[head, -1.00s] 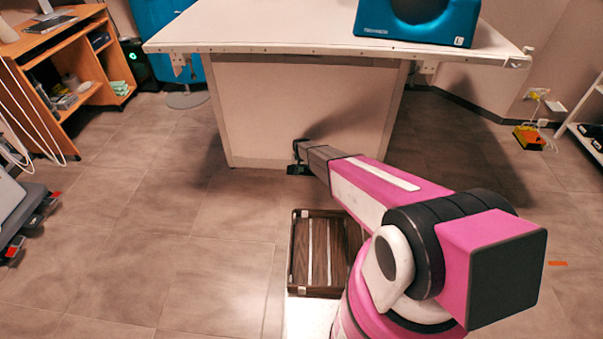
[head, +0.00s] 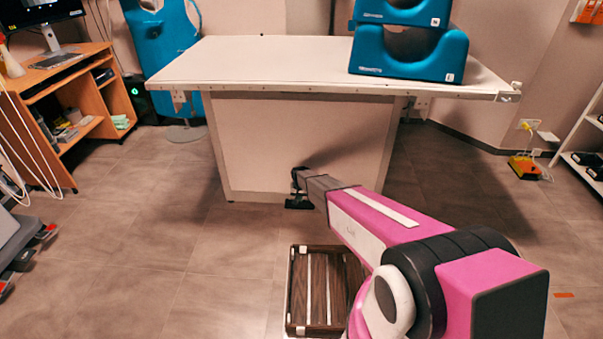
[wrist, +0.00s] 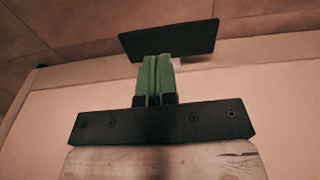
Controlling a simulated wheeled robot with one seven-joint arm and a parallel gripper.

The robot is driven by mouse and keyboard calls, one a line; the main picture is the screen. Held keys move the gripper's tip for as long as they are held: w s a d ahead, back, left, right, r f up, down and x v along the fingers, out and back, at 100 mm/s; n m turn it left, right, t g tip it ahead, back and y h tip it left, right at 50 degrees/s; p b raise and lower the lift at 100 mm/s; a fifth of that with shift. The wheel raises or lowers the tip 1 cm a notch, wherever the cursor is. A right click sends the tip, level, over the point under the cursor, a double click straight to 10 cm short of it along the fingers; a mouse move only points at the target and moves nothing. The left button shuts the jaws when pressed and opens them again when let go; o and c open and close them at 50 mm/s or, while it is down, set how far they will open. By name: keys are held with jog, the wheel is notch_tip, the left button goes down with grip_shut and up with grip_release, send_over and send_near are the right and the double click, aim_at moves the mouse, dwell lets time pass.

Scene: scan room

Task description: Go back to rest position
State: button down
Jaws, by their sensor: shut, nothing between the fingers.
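My gripper (head: 298,188) is at the end of my pink and white arm, low in front of the white table's base in the head view. In the wrist view my gripper (wrist: 157,75) shows two green fingers pressed together, with nothing between them. A dark plate stands beyond the fingertips, and the pale panel of the table's base (wrist: 60,110) fills much of the background.
A white table (head: 270,60) stands ahead, with stacked blue holders (head: 405,52) on it. A dark slatted crate (head: 297,290) lies on the floor beside my arm. A wooden desk (head: 100,75) is at left, a shelf (head: 585,160) at right.

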jog(key=s+d+r, duration=0.7)
jog(key=s+r, duration=0.3)
jog(key=r, duration=0.1)
jog(key=s+d+r, duration=0.8)
jog(key=s+r, duration=0.2)
jog(key=r, duration=0.2)
jog(key=s+d+r+g, duration=0.1)
jog(key=s+d+r, duration=0.7)
jog(key=s+r, duration=0.2)
jog(key=shift+r, duration=0.75)
